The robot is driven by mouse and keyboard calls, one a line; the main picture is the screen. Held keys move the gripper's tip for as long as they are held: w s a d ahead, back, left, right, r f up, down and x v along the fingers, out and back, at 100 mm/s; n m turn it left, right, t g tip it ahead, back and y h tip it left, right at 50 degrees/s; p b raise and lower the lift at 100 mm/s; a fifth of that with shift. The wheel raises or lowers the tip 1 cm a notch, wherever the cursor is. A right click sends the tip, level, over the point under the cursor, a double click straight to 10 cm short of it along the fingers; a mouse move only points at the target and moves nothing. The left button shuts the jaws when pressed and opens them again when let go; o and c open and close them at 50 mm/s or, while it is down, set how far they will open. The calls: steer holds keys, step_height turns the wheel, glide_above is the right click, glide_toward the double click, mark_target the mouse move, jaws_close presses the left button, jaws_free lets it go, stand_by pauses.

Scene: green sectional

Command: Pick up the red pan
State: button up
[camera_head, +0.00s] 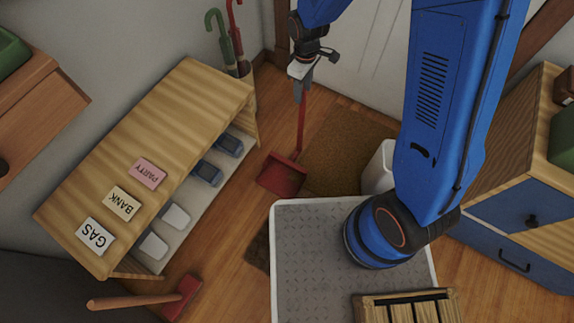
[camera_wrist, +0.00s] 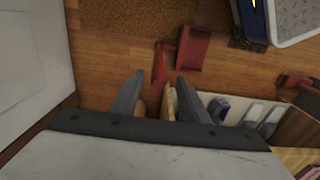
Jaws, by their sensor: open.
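The red pan (camera_head: 283,176) is a dustpan with a long upright red handle (camera_head: 302,125). Its scoop rests on the wood floor between the bench and the brown mat. My gripper (camera_head: 301,92) is above the scoop, at the upper part of the handle, pointing down. In the wrist view the scoop (camera_wrist: 192,50) lies beyond the fingertips. The handle (camera_wrist: 160,66) shows in the gap between my two open fingers (camera_wrist: 158,88). I cannot tell whether the handle's top is fully between them in depth. Nothing is held.
A wooden bench (camera_head: 190,90) with shoes below and cards on top stands left. Umbrellas (camera_head: 234,35) stand in the corner behind. A white door (camera_head: 368,45), brown mat (camera_head: 345,150) and white bin (camera_head: 379,170) are close by.

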mark_target(303, 99)
steer(key=shift+d+f, duration=0.15)
steer(key=shift+f, duration=2.55)
jaws_close()
